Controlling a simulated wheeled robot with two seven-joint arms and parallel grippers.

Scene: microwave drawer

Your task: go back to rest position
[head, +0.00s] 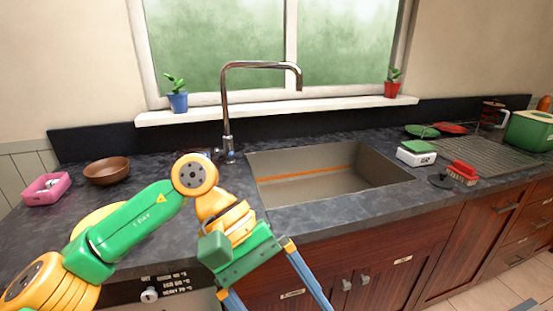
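My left arm comes in from the left over the counter's front edge. My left gripper (280,302) points down in front of the cabinet below the sink. Its two blue fingers are spread wide apart, with nothing seen between them, and their tips are cut off by the bottom edge of the picture. My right gripper is not in view.
The dark counter (225,185) holds a sink (330,180) with a tall tap (226,110). A brown bowl (107,171) and pink box (46,189) stand left. A green-and-white container (417,153), red brush (463,172) and drying rack (490,155) are right.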

